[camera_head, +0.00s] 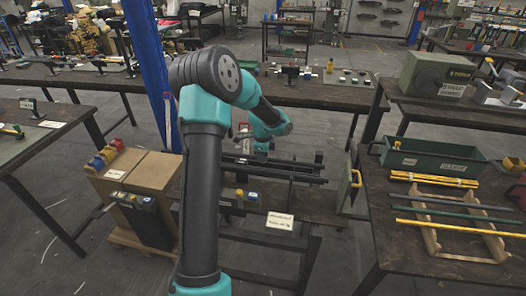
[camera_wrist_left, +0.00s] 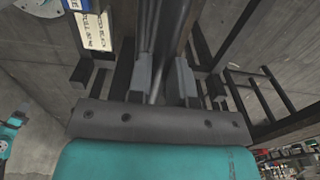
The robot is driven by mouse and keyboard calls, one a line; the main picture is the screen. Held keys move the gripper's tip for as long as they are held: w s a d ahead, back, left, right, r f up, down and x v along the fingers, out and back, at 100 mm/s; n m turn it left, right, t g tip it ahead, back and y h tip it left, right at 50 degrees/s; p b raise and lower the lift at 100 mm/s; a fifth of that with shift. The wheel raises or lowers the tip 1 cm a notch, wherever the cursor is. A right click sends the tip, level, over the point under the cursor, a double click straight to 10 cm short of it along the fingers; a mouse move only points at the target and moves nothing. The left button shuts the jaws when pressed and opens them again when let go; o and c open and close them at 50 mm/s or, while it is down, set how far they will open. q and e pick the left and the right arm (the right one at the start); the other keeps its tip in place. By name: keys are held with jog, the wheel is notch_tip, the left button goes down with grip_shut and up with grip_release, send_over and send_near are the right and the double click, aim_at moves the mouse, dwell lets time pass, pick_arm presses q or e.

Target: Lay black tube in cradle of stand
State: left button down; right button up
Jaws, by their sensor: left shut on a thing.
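My left arm rises through the middle of the head view and bends over to the right. Its gripper (camera_head: 258,148) is small there and partly hidden, just above several long dark bars (camera_head: 285,172) on the workbench. In the left wrist view, the gripper (camera_wrist_left: 165,78) is shut on a dark grey-black tube (camera_wrist_left: 174,38) that runs away between the fingers. Several thinner parallel bars (camera_wrist_left: 148,30) lie beside it. I cannot tell whether the tube is clear of its support. A wooden stand (camera_head: 430,238) with slanted side rails lies on the right table, with green and yellow tubes across it.
A green crate (camera_head: 432,158) and a bundle of yellow tubes (camera_head: 433,180) are on the right table. A white label card (camera_head: 280,221) marks the front of the middle bench. Cardboard boxes (camera_head: 145,178) stand left of my arm. Open floor shows between the benches.

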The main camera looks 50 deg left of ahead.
pick_arm(q)
jog(key=shift+f, duration=1.15)
jog(key=c, duration=1)
grip_release()
jog(key=shift+o, duration=0.2)
notch_tip(320, 180, up, 18)
jog(key=shift+s+f, duration=0.15)
jog(key=shift+f, duration=0.1)
jog(key=shift+d, duration=0.15)
